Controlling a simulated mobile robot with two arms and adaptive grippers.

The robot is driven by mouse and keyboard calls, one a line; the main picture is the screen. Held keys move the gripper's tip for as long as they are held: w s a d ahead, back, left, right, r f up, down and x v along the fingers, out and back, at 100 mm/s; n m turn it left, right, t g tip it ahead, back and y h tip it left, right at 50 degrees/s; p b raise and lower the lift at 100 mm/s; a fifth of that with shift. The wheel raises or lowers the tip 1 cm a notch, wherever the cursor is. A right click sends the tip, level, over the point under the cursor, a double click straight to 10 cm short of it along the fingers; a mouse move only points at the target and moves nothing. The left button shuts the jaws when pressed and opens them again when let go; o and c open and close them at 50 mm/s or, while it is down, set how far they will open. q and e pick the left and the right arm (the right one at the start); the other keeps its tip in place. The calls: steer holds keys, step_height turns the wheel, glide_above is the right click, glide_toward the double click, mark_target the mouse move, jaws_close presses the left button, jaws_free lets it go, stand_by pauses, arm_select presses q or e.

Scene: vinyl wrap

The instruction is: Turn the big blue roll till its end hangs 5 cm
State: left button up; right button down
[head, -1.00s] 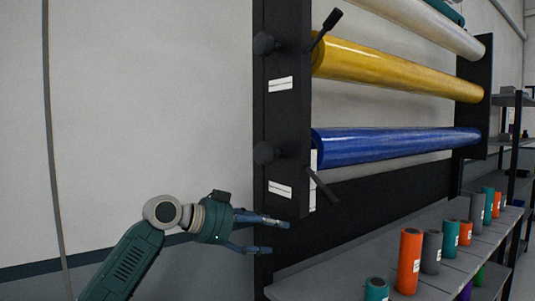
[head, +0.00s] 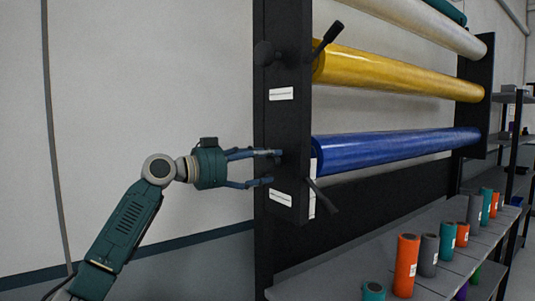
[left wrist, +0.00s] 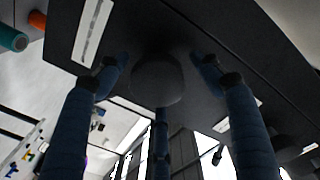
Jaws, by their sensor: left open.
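The big blue roll (head: 400,149) lies level in the black rack, below the yellow roll (head: 400,74). I see no end hanging clearly from it. A black lever (head: 322,196) sticks out below its near end. My left gripper (head: 269,167) is open at the rack's side plate, level with the blue roll. In the left wrist view a round dark knob (left wrist: 157,80) sits between its spread fingers; I cannot tell whether they touch it. In the head view the fingers mostly hide this knob. My right gripper is out of view.
The black side plate (head: 282,225) carries white labels and an upper knob (head: 264,53) with a lever (head: 327,30). A grey shelf (head: 345,270) below holds several small rolls, including an orange one (head: 406,266). The wall on the left is clear.

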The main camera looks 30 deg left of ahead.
arm_select(q)
steer(key=shift+w+d, duration=0.3)
steer(key=shift+w, duration=0.25)
steer(key=shift+a, duration=0.1)
steer(key=c, duration=1.1)
steer(key=shift+c, duration=0.2)
steer(key=shift+r+n, duration=0.15)
steer(key=shift+n, duration=0.25)
